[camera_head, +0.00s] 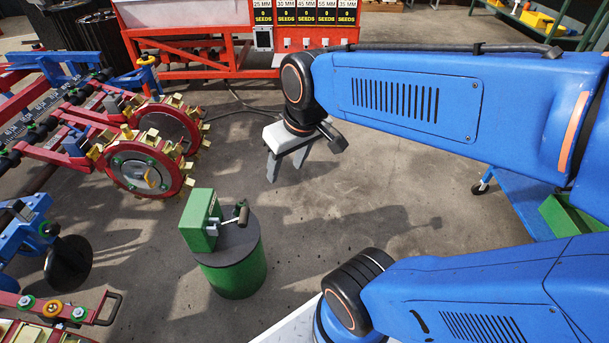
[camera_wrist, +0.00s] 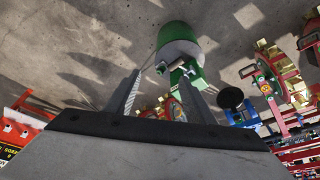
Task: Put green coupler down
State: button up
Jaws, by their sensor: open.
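My gripper (camera_head: 286,170) hangs above the floor near the middle of the head view, with its grey fingers pointing down and spread apart. In the wrist view its two fingers (camera_wrist: 162,92) stand apart with nothing held between them. I cannot make out a separate green coupler for sure in either view. A green box-shaped device with a dark-handled crank (camera_head: 200,220) sits on a green drum (camera_head: 236,277) with a dark top, left of and nearer than my gripper. The drum also shows beyond the fingers in the wrist view (camera_wrist: 176,37).
A red planter with toothed wheels (camera_head: 145,165) stands at left. A red seed stand (camera_head: 290,38) is at the back. A blue cart (camera_head: 515,195) with a green tray (camera_head: 572,217) is at right, partly behind my arm. The concrete floor around the drum is mostly clear.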

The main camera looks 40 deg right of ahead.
jog(key=shift+m+t+h, duration=0.3)
jog(key=shift+m+t, duration=0.1)
jog(key=shift+t, duration=0.1)
jog(key=s, duration=0.3)
jog(key=s+d, duration=0.1)
jog(key=s, duration=0.1)
jog(key=shift+s+r, duration=0.25)
jog(key=shift+s, duration=0.05)
dwell(0.5)
